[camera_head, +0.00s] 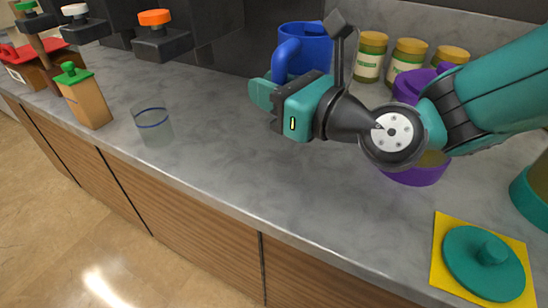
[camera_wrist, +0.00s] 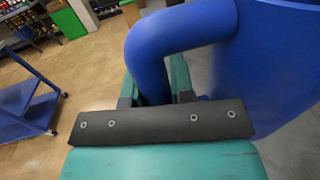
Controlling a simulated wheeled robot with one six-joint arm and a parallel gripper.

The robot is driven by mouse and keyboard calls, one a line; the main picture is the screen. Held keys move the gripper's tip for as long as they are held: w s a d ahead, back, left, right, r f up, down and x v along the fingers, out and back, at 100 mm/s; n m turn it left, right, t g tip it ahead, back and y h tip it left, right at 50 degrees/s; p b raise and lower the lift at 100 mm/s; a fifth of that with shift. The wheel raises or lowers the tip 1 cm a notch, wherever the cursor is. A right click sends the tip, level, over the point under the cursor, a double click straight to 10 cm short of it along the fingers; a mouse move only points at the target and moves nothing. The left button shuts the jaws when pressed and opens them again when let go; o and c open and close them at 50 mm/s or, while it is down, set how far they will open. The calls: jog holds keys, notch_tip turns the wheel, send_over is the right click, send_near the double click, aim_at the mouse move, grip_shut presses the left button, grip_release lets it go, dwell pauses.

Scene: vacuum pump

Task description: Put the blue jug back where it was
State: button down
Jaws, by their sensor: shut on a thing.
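The blue jug (camera_head: 307,46) is at the back middle of the counter in the head view, its handle (camera_head: 284,62) facing left towards my gripper. My gripper (camera_head: 268,94) is shut on the jug's handle. In the wrist view the blue jug (camera_wrist: 268,70) fills the right side, and its handle (camera_wrist: 172,38) passes down between the fingers of my gripper (camera_wrist: 165,85). The jug looks upright. Its base is partly hidden behind my gripper, so I cannot tell whether it touches the counter.
The grey counter (camera_head: 215,130) is clear left of the jug. A glass (camera_head: 153,127) stands near its front edge, with a wooden box (camera_head: 84,98) further left. Jars (camera_head: 408,58) stand behind right. A purple container (camera_head: 416,176) is partly behind my arm; a teal lid (camera_head: 484,262) lies front right.

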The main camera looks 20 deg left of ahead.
notch_tip(320, 180, down, 12)
jog(key=b, duration=0.4)
jog(key=shift+f, duration=0.15)
jog(key=c, duration=1)
grip_release()
jog(key=shift+r, duration=0.2)
jog(key=b+v, duration=0.1)
jog(key=v, duration=0.1)
jog(key=b+v, duration=0.4)
jog(key=shift+d+f, duration=0.25)
jog(key=shift+s+d+r, duration=0.2)
jog(key=shift+d, duration=0.25)
